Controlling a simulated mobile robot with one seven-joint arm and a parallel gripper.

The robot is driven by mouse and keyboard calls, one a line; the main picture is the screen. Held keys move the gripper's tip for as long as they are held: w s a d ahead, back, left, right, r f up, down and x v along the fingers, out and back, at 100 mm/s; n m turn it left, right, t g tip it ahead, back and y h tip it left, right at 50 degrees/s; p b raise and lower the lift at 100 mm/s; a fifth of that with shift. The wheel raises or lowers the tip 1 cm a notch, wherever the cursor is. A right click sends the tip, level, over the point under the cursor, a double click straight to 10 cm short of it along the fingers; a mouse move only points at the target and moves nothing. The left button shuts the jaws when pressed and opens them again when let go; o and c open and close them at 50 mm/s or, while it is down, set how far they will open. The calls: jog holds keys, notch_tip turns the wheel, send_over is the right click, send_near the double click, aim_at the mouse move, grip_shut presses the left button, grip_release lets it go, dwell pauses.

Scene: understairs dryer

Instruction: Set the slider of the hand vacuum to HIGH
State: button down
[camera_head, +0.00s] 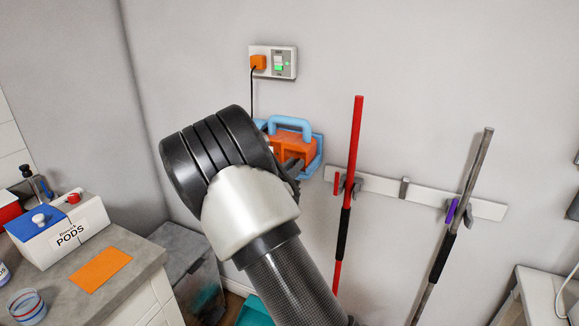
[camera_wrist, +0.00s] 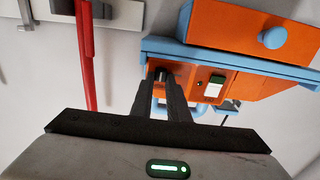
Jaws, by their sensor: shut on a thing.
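The hand vacuum (camera_head: 297,148) is orange with a blue handle and hangs against the wall in a blue holder, partly hidden by my arm in the head view. In the wrist view its orange body (camera_wrist: 232,25) fills the upper right, above a blue edge. A lower orange panel carries a small dark knob, apparently the slider (camera_wrist: 159,73), a small dark dot and a pale plate with a green edge. My gripper (camera_wrist: 161,85) has its dark fingers at this knob and is shut on it. The slider's setting marks are not readable.
A red-handled tool (camera_head: 352,150) and a grey-handled tool (camera_head: 470,180) hang from a wall rail (camera_head: 385,185) at the right. A wall socket (camera_head: 284,61) with an orange plug is above the vacuum. A counter (camera_head: 135,252) with a PODS box (camera_head: 62,232) is at left.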

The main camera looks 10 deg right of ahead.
jog(key=c, duration=1.7)
grip_release()
jog(key=shift+d, duration=0.15)
jog(key=shift+s, duration=0.1)
jog(key=p+v, duration=0.1)
jog(key=v, duration=1.6)
jog(key=shift+s+a, duration=0.1)
jog(key=shift+a, duration=0.1)
